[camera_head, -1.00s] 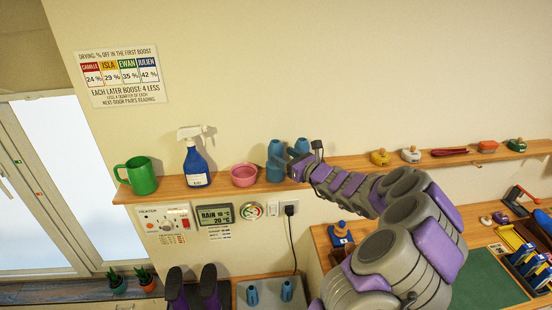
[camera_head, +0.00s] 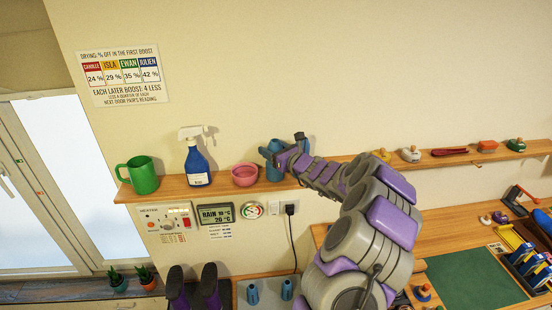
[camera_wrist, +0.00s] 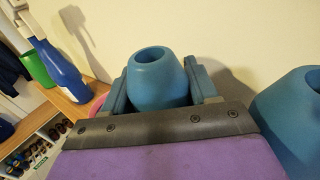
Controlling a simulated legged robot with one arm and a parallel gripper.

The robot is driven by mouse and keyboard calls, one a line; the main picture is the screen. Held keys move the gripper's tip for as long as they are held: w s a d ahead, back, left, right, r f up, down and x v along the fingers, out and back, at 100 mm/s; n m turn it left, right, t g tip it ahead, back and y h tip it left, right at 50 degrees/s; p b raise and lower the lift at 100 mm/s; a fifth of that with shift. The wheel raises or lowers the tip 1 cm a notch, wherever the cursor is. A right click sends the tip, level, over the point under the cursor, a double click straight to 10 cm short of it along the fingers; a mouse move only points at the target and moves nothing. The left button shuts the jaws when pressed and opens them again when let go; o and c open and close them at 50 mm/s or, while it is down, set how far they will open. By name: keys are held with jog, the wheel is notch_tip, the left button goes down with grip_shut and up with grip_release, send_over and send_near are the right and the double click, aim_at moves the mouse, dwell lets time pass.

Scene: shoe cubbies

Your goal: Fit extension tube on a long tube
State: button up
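Two blue tapered tubes stand on the wall shelf. In the head view the left one (camera_head: 273,147) is partly covered by my gripper (camera_head: 281,158); the other (camera_head: 302,144) is mostly hidden behind it. In the wrist view one blue tube (camera_wrist: 160,80), with an open round top, sits upright between the two fingers of my gripper (camera_wrist: 160,92). The fingers are close on both sides; I cannot tell whether they press on it. The other tube (camera_wrist: 298,120) is at the right edge. Two shorter blue tubes (camera_head: 252,294) (camera_head: 287,290) stand upright on a grey tray below the shelf.
On the shelf (camera_head: 330,161) left of the tubes are a pink bowl (camera_head: 245,174), a blue spray bottle (camera_head: 196,162) and a green mug (camera_head: 142,175). Purple boots (camera_head: 210,287) stand left of the tray. A black plug and cable (camera_head: 291,209) hang below the shelf.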

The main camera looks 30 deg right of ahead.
jog(key=shift+d, duration=0.15)
jog(key=c, duration=0.6)
jog(key=shift+o, duration=0.2)
jog(key=shift+r, duration=0.1)
